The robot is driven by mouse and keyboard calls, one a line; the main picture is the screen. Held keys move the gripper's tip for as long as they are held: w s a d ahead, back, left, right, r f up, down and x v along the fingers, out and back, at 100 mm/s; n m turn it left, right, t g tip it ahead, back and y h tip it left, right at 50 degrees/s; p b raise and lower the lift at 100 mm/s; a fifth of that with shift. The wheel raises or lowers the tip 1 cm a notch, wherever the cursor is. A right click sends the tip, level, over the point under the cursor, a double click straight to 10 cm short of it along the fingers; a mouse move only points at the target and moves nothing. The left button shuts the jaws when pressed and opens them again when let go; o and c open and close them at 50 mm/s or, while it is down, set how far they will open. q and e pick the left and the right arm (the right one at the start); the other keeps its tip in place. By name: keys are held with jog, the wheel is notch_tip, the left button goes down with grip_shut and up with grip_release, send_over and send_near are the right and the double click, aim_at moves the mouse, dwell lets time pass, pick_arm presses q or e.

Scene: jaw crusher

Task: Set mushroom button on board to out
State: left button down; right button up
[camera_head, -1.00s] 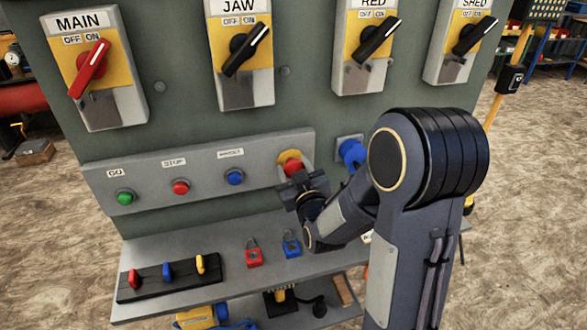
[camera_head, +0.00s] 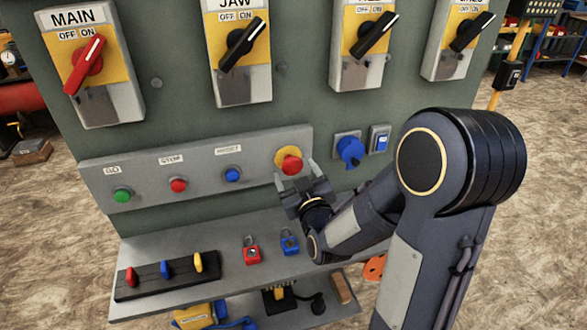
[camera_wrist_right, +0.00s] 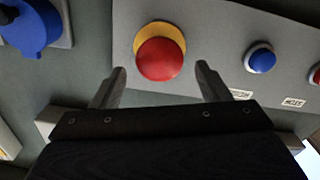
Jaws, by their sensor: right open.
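The red mushroom button (camera_head: 291,164) with its yellow collar sits at the right end of the grey button strip on the board. It also shows in the right wrist view (camera_wrist_right: 160,59), between and beyond the fingertips. Whether it is in or out I cannot tell. My right gripper (camera_head: 297,177) is open and empty, just below and in front of the button. In the wrist view its two fingers (camera_wrist_right: 161,82) stand apart, one at each side of the button's lower part, with no visible contact. My left gripper is not in view.
The strip (camera_head: 140,177) also carries a green, a red and a blue button to the left. A blue rotary knob (camera_head: 350,150) is close on the right. Below, a shelf (camera_head: 225,262) holds a red padlock (camera_head: 252,250) and a blue padlock (camera_head: 289,242). Large switches line the top.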

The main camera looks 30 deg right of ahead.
jog(key=v, duration=0.5)
dwell(0.4)
jog(key=s+a+r+g+y+p, duration=0.1)
jog(key=s+a+g+y+p, duration=0.1)
jog(key=s, duration=0.4)
jog(key=s+a+r+m+g+y+p, duration=0.1)
jog(key=s+a+r+g+y+p, duration=0.1)
jog(key=s+g, duration=0.4)
jog(key=s+a+r+m+g+y+p, duration=0.1)
jog(key=s+a+g+y+p, duration=0.2)
jog(key=s, duration=0.5)
jog(key=shift+a+r+g+y, duration=0.25)
jog(key=shift+a+g+y, duration=0.2)
jog(key=shift+a, duration=0.7)
jog(key=shift+s, duration=0.1)
dwell(1.0)
